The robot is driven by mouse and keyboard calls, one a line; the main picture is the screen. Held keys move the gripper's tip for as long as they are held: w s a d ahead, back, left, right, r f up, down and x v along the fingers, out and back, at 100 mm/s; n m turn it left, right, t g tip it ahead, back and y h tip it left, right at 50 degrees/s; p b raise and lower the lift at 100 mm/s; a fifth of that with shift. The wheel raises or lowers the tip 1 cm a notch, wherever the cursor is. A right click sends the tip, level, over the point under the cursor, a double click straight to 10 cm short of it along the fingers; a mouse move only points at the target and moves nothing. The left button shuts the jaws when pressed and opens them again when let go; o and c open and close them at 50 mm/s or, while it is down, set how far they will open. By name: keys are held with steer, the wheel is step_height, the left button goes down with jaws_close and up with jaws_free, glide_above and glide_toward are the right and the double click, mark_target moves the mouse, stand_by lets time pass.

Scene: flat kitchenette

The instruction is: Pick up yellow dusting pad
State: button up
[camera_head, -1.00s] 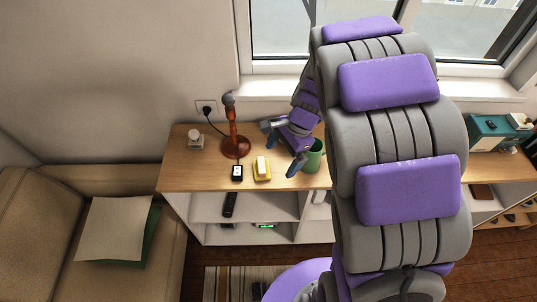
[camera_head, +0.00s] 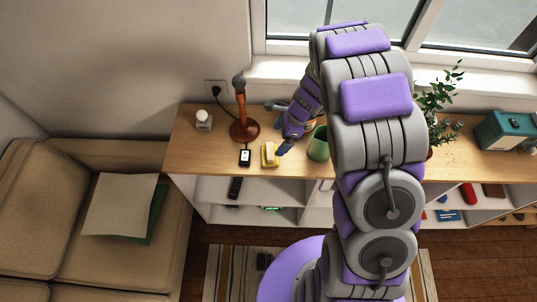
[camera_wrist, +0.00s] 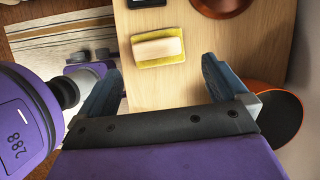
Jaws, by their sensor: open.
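The yellow dusting pad (camera_head: 269,155) lies on the wooden top of the low shelf unit, with a pale block-shaped part on its upper side. In the head view my gripper (camera_head: 283,140) is close to the pad's right side and partly hidden by my arm.
A brown lamp-like stand (camera_head: 244,128) and a small black device (camera_head: 245,158) stand left of the pad. A green cup (camera_head: 318,145) is close on the right. A white knob-like object (camera_head: 204,119) is farther left. The shelf top's front edge is near.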

mark_target(271, 150)
steer(key=shift+s+a+f, duration=0.1)
steer(key=shift+a+f, duration=0.1)
steer(key=shift+f, duration=1.25)
steer(key=b+x, duration=0.1)
steer(key=x, duration=0.4)
steer(key=shift+s+a+b, duration=0.1)
steer(key=shift+a+b, duration=0.3)
steer(key=shift+d, duration=0.1)
steer(key=shift+d, duration=0.1)
steer(key=shift+c, duration=0.8)
steer(key=c, duration=0.5)
steer(key=shift+r, duration=0.1)
